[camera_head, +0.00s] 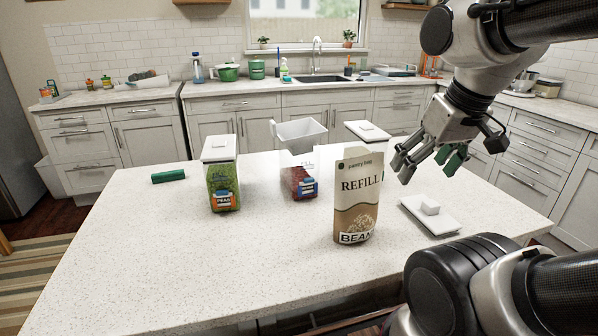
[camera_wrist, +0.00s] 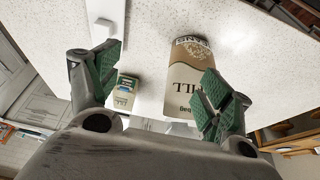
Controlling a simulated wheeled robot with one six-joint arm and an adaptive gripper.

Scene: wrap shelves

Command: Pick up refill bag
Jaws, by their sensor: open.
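The refill bag (camera_head: 358,195), cream and brown with "REFILL" and "BEANS" lettering, stands upright on the white speckled counter in the head view. It also shows in the wrist view (camera_wrist: 188,72), close to the right-hand finger, which covers part of it. My gripper (camera_head: 428,162) is open and empty, to the right of the bag's upper part. In the wrist view its green-padded fingers (camera_wrist: 160,75) are spread wide. A smaller pack (camera_wrist: 126,92) with partly readable "ILL" lettering shows near the left-hand finger.
A white lid (camera_head: 430,212) lies right of the bag. The front left counter is clear.

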